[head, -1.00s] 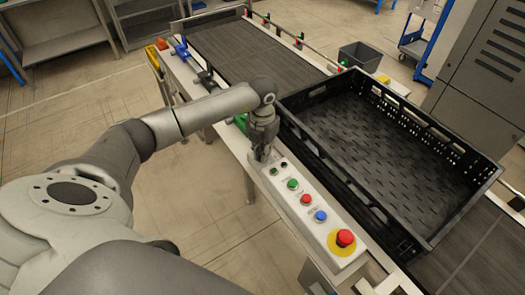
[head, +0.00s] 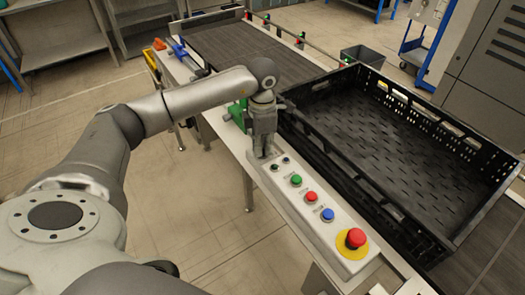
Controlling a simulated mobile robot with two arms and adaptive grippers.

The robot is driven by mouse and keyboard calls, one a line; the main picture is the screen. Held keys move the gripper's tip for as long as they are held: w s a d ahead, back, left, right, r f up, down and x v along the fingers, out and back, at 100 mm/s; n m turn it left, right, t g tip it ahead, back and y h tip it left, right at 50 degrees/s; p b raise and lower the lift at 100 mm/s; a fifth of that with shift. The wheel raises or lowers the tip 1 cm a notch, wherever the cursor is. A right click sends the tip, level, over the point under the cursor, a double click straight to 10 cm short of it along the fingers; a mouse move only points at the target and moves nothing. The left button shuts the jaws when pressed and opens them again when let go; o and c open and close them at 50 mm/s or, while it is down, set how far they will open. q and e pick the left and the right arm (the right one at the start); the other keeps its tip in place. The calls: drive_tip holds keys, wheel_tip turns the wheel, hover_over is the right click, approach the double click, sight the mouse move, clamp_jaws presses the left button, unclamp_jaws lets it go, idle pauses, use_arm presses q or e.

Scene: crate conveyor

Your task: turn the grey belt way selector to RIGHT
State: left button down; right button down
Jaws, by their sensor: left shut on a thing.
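The control panel (head: 318,222) is a pale box on the near side of the conveyor. It carries a green button (head: 296,180), a red button (head: 311,197), a blue button (head: 327,215) and a large red mushroom button (head: 355,238) on a yellow disc. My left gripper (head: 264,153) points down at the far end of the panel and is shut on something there. The grey selector is hidden by the fingers, so its setting cannot be read. My right gripper is not in view.
A large black crate (head: 452,240) stands on the belt, just right of the panel. The dark belt (head: 225,45) runs on behind it. A grey bin (head: 362,56) stands beyond the conveyor. Blue and green clamps line the near rail beyond my left gripper.

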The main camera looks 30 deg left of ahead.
use_arm(q)
drive_tip(key=shift+m+b, duration=0.6)
drive_tip(key=shift+m, duration=0.4)
drive_tip(key=c, duration=1.5)
unclamp_jaws()
drive_tip(key=shift+c, duration=0.2)
wheel_tip(320, 180, up, 12)
